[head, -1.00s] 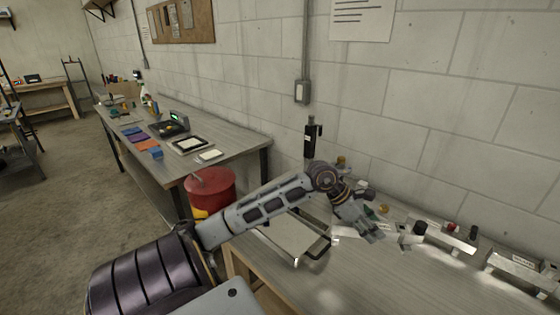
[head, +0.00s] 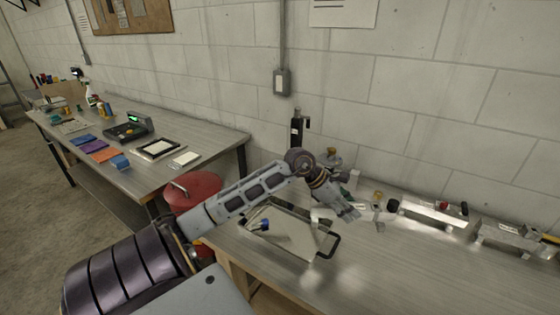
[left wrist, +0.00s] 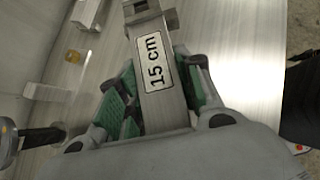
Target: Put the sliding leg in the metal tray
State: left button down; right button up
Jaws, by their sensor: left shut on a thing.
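The sliding leg, a grey metal bar with a white "15 cm" label (left wrist: 158,75), is between the green-padded fingers of my left gripper (left wrist: 155,95) in the left wrist view. The gripper is shut on it. In the head view my left gripper (head: 347,211) is over the workbench, just right of the metal tray. The metal tray (head: 290,236) is shallow with dark handles and lies on the bench's left part, partly behind my arm. A small blue-ended object (head: 262,225) shows at its left side. My right gripper is not in view.
Metal trailer-like pieces (head: 432,214) and (head: 508,236) stand along the wall on the right. A dark bottle-like object (head: 297,128) stands behind my arm. A red bin (head: 193,188) is between the benches. The near right bench top (head: 400,275) is clear.

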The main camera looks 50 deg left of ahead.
aim_at(281, 229)
jog(key=k+j+z, duration=0.15)
jog(key=j, duration=0.35)
jog(key=k+j+z, duration=0.15)
jog(key=k+j, duration=0.15)
jog(key=j, duration=0.15)
jog(key=k+j+z, duration=0.2)
jog(key=j, duration=0.25)
jog(key=k, duration=0.1)
